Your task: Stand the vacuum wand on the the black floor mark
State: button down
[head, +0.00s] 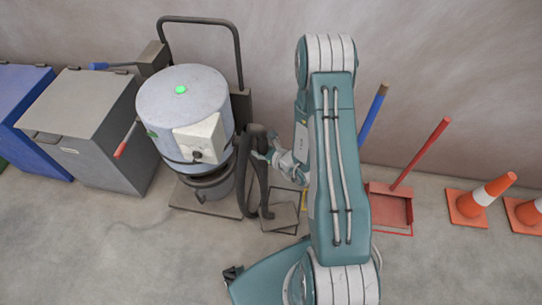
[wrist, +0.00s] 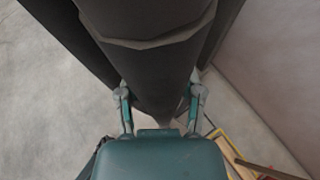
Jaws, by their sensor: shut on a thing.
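The vacuum wand is a dark, thick tube (head: 255,145) just right of the vacuum drum in the head view. In the wrist view the wand (wrist: 150,65) fills the space between the fingers. My gripper (head: 268,156) is shut on it, with one finger on each side in the wrist view (wrist: 158,98). A dark hose hangs down beside the wand, so the wand's lower end is hard to make out.
The grey vacuum drum (head: 185,105) stands on a dark cart left of the wand. Grey (head: 95,120) and blue (head: 30,110) bins stand farther left. A red dustpan (head: 390,207), a blue-handled tool (head: 372,117) and orange cones (head: 482,199) are at right. The front-left floor is clear.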

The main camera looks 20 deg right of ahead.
jog(key=w+d+f, duration=0.6)
jog(key=w+f, duration=0.1)
jog(key=f, duration=0.3)
jog(key=shift+f, duration=0.4)
jog(key=shift+w, duration=0.1)
jog(key=shift+c, duration=1.2)
grip_release()
jog(key=shift+f, duration=0.1)
jog(key=shift+d, duration=0.1)
